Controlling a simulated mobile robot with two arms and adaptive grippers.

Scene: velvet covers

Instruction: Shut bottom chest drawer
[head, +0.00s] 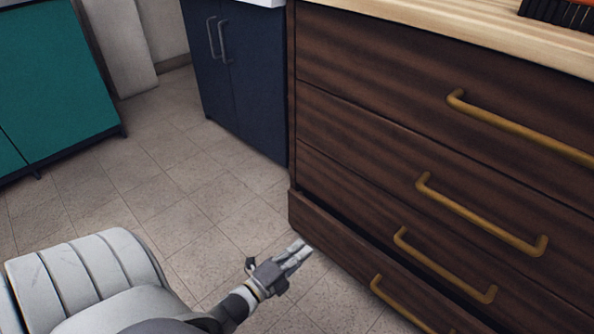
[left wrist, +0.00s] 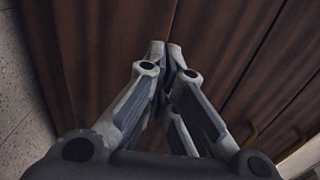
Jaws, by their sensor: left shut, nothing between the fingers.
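The dark wooden chest (head: 400,110) fills the right of the head view, with brass bar handles on its drawers. Its bottom drawer (head: 335,240) stands out a little from the chest, with a dark gap along its top edge. The bottom drawer's brass handle (head: 400,303) is at the lower right. My left gripper (head: 303,247) is shut and empty, with its fingertips close to the left part of the bottom drawer's front; I cannot tell if they touch. In the left wrist view the shut fingers (left wrist: 166,48) point at brown wood. My right gripper is not in view.
A dark blue cabinet (head: 240,85) stands behind and left of the chest. A teal cabinet (head: 55,80) is at the far left. The tiled floor (head: 170,180) between them is clear. A dark brush-like object (head: 560,12) lies on the chest's light wooden top.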

